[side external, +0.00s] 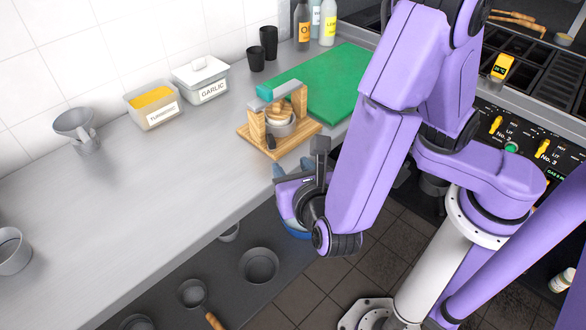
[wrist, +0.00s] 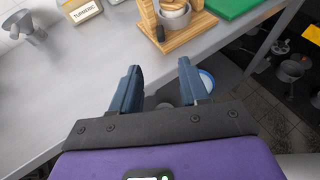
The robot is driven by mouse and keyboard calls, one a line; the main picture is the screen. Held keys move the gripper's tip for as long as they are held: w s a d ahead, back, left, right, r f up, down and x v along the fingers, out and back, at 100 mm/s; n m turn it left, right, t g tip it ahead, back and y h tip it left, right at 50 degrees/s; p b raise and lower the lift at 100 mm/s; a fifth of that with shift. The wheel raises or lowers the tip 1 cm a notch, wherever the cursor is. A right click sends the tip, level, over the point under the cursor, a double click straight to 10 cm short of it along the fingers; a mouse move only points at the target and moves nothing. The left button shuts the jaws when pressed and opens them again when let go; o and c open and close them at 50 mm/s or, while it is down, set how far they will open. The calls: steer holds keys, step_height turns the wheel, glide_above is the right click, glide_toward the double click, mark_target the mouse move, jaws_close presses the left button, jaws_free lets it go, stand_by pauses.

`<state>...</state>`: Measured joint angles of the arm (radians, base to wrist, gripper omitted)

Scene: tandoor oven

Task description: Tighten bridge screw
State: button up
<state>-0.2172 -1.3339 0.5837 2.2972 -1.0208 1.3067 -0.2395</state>
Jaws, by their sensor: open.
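The wooden press (side external: 243,131) stands on the grey counter, with wooden posts and a grey bridge bar (side external: 276,96) across the top. A teal piece (side external: 264,91) sits at the bar's left end. A round wooden part and a small metal pot (side external: 281,127) are under the bar; I cannot make out the screw clearly. In the wrist view only the press's lower part (wrist: 190,37) shows at the top edge, with the bridge out of frame. My gripper (wrist: 158,67) is open and empty, its blue fingers apart near the counter's front edge, in front of the press and not touching it.
A green board (side external: 325,82) lies behind and right of the press. Pots (side external: 259,265) are on a lower shelf.

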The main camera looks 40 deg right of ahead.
steer(key=shift+s, duration=0.1)
glide_toward(273, 144)
steer(key=x, duration=0.9)
steer(key=shift+w+d, duration=0.1)
steer(key=shift+w, duration=0.2)
jaws_close()
